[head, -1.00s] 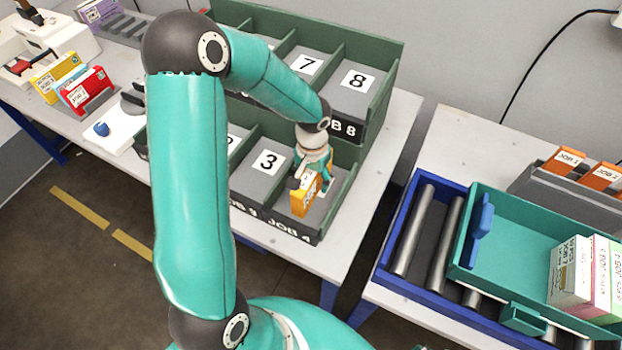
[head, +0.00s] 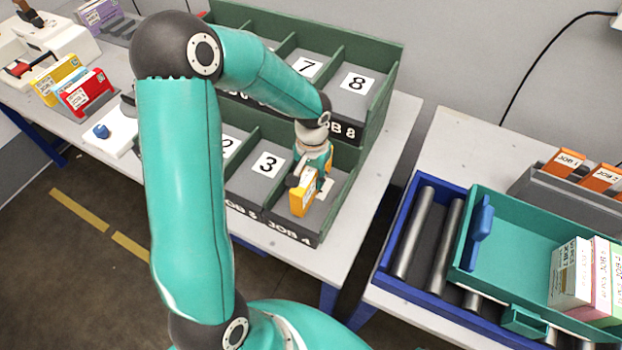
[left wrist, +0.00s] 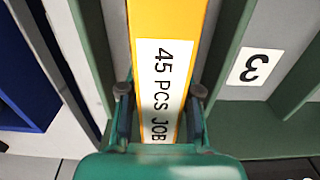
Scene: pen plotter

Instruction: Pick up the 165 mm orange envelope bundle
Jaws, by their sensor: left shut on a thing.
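The orange envelope bundle (head: 303,196) is upright at the front of the JOB 4 compartment of the green sorting rack. My left gripper (head: 309,174) is shut on it from above. In the left wrist view, the bundle (left wrist: 165,25) shows a white label reading "45 PCS JOB", and the fingers of my left gripper (left wrist: 158,95) press on both its sides. I cannot tell whether its bottom touches the compartment floor. My right gripper is out of view.
The green rack (head: 377,122) has low dividers between numbered compartments. To the right, a teal tote (head: 520,250) with several boxes sits on a roller conveyor (head: 412,230). Coloured boxes (head: 85,92) stand at the left. The floor between the tables is free.

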